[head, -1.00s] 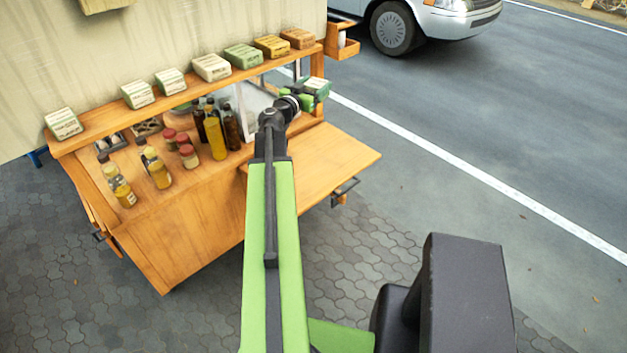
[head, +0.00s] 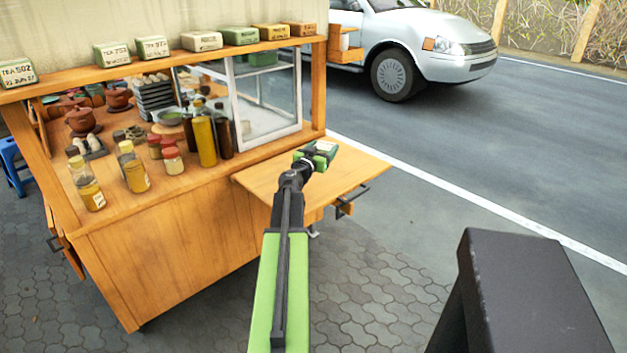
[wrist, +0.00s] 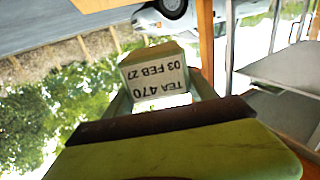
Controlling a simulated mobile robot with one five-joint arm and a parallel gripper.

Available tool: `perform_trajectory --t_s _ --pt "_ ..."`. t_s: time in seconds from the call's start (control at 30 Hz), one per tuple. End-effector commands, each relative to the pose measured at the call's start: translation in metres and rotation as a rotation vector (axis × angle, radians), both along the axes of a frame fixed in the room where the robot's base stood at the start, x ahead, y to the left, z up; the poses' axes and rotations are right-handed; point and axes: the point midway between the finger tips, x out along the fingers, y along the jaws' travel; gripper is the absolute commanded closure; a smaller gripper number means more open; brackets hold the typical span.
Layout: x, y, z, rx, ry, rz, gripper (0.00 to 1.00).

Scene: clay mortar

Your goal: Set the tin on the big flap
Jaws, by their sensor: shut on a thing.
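My gripper (head: 308,159) is shut on a green tin (head: 325,149) with a pale label. In the wrist view the tin (wrist: 153,78) sits between the fingers, its label reading "TEA 470, 03 FEB 27" upside down. The big flap (head: 352,178) is a flat wooden board folded out level from the cart's side, bare on top. In the head view the tin overlaps the flap's back part, near the glass case's corner post. It appears to be held above the board; the gap cannot be told.
Several similar tins (head: 201,41) line the cart's top shelf. Bottles (head: 205,138) and red-lidded jars (head: 172,160) stand on the counter left of the glass case (head: 268,95). A small side shelf (head: 346,57) holds a white cup. A car (head: 425,45) is on the road.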

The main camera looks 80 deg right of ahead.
Motion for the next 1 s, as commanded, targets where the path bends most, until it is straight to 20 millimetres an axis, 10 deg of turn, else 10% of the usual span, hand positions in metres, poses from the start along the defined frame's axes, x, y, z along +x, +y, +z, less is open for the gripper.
perform_trajectory --t_s 0.5,1.0 --pt "0.098 0.042 -0.068 0.000 0.000 0.001 0.82" --pt "0.106 0.046 -0.110 0.000 0.000 -0.002 0.82"
